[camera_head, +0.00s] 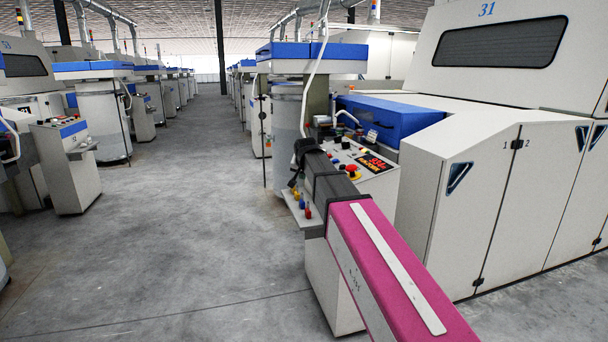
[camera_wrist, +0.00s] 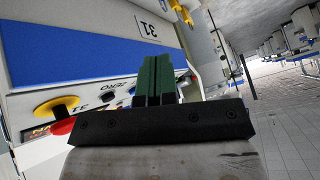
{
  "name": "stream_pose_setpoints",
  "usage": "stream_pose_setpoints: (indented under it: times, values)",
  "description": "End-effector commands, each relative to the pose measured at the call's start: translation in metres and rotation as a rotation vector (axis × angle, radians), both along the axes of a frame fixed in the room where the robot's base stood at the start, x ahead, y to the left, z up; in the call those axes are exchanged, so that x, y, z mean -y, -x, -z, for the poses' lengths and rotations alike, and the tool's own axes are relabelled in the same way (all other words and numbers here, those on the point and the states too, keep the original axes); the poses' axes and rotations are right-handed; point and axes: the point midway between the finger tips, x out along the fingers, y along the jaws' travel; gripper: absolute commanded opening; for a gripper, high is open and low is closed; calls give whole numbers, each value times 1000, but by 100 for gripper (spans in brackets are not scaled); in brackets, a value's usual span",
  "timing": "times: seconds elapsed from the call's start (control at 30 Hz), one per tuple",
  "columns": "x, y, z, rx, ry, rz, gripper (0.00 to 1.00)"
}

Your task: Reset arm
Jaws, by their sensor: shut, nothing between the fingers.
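My gripper (camera_wrist: 158,62) shows in the wrist view as two green fingers pressed together, with nothing between them. In the camera_head view my pink and dark arm reaches from the lower right to the control console (camera_head: 378,183) of machine 31. The dark wrist end is in front of the console's left side, and the fingertips cannot be made out there. In the wrist view the fingers are over or close to the panel, beside a yellow and red button (camera_wrist: 56,106). I cannot tell whether they touch it.
Machine 31 (camera_head: 455,145) with its white cabinet doors fills the right. A blue cover (camera_head: 388,118) is behind the console. Another console (camera_head: 66,165) and a row of machines stand at the left. The grey floor aisle (camera_head: 180,210) between the rows is clear.

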Motion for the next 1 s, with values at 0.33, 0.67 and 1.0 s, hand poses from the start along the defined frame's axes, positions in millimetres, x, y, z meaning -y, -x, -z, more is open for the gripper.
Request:
stream_pose_setpoints:
  times: [0.33, 0.67, 1.0]
  values:
    - [66, 67, 118, -180, 85, -43, 0]
    - [136, 172, 237, -412, 149, -123, 0]
    - [184, 284, 317, -621, 157, -216, 0]
